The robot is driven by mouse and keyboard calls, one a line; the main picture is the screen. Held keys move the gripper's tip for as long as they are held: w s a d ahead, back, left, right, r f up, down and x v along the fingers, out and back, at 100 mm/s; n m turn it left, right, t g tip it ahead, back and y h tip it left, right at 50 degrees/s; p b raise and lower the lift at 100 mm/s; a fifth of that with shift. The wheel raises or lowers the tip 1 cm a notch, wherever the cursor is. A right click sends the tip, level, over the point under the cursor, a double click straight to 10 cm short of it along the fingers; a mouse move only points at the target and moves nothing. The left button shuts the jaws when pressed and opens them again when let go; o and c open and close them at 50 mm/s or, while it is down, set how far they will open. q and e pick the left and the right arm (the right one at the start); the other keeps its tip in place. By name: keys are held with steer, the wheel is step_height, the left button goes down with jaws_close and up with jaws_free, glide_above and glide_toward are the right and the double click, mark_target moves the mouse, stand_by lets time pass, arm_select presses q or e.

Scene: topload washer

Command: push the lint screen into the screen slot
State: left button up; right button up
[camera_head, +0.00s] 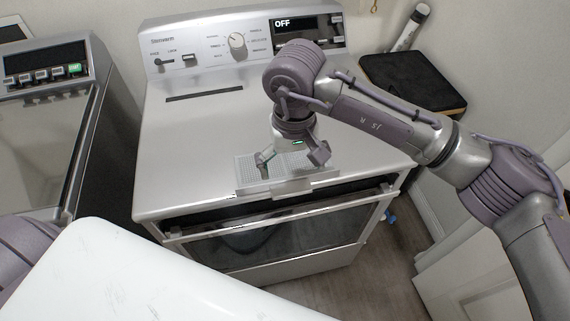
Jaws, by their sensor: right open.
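The lint screen (248,171) is a pale grey mesh panel with a plain strip along its front side. It lies at the front edge of the silver machine's top, and part of it is hidden by my right gripper. The screen slot (205,95) is a narrow dark slit at the back left of the same top, with nothing in it. My right gripper (291,160) is open above the lint screen, its two fingers spread over the mesh. Contact between them cannot be told. My left gripper is not in view; only a bit of my left arm shows at the lower left.
The silver machine's top (190,140) is clear between screen and slot. Its control panel (240,42) with knob and display rises behind. Another machine (42,140) stands at the left. A dark-topped stand (415,80) is at the right.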

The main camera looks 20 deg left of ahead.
mark_target(292, 190)
step_height(292, 190, down, 3)
steer(key=shift+r, duration=0.2)
steer(key=f+p, duration=0.1)
steer(key=f, duration=0.1)
steer(key=f+p, duration=0.2)
steer(key=shift+s+d, duration=0.1)
steer(key=shift+s, duration=0.1)
steer(key=shift+f, duration=0.6)
steer(key=c, duration=0.9)
steer(key=shift+r, duration=0.1)
